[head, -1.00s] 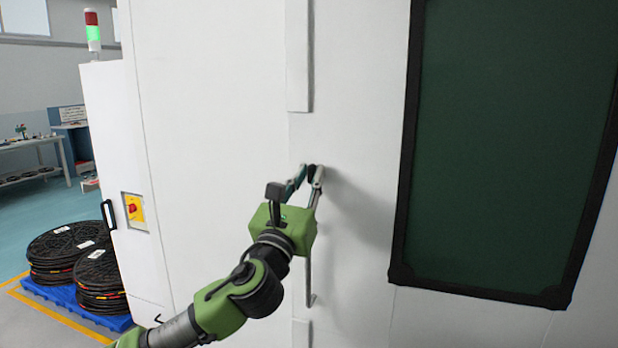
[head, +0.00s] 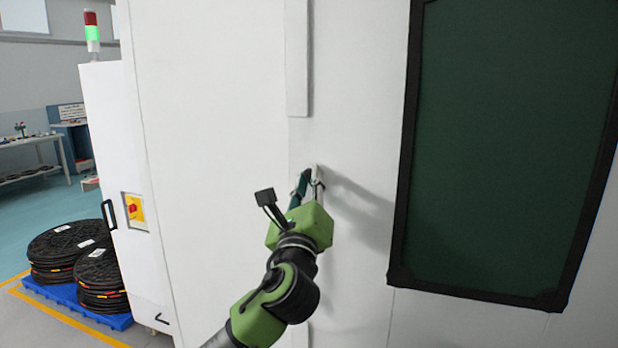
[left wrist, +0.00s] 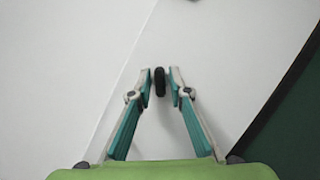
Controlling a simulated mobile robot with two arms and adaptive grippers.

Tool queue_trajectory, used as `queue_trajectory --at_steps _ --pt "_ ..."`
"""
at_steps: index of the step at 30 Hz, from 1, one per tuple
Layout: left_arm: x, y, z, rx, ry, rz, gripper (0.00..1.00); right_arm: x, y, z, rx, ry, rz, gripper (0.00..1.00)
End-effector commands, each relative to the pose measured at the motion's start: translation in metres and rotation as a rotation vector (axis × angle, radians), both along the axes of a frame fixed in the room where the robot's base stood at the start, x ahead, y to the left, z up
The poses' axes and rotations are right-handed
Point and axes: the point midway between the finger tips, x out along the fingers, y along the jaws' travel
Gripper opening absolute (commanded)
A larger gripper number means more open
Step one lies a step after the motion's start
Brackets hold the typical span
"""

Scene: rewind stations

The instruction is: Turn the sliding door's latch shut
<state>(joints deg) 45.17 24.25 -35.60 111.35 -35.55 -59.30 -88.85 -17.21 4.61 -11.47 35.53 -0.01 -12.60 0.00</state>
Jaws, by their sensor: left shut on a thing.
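My left gripper (head: 309,176) reaches up from below to the white machine front beside the door seam. It also shows in the left wrist view (left wrist: 160,80). Its two teal-lined fingers are closed on the latch (left wrist: 160,82), a small dark piece between the fingertips. In the head view the fingers mostly hide the latch, and I cannot tell its exact angle. The sliding door (head: 352,130) is a white panel with a large dark green window in a black frame. The door edge runs diagonally in the left wrist view. My right gripper is not in view.
A red and yellow switch (head: 134,208) and a black handle (head: 109,214) are on the machine's left side. Several black reels (head: 62,245) lie on a blue pallet (head: 118,321) at lower left. A signal tower (head: 92,28) glows green.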

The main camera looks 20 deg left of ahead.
Motion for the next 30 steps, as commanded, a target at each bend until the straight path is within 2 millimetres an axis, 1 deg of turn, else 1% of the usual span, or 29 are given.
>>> queue_trajectory --at_steps 1,11,18,24,30 --pt "0.0 -0.001 0.001 -0.05 0.004 -0.002 0.0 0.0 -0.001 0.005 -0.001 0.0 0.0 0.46" --pt "0.0 -0.002 0.003 -0.364 0.017 -0.001 0.0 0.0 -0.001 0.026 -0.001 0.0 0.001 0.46" --pt "0.0 -0.002 0.004 -0.589 0.024 0.0 0.0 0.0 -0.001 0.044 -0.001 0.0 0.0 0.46" --pt "0.0 -0.001 0.004 -0.759 0.03 0.0 0.0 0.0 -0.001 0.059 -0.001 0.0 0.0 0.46" --pt "0.0 -0.001 0.003 -0.89 0.034 0.002 0.0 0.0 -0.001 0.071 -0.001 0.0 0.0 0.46"
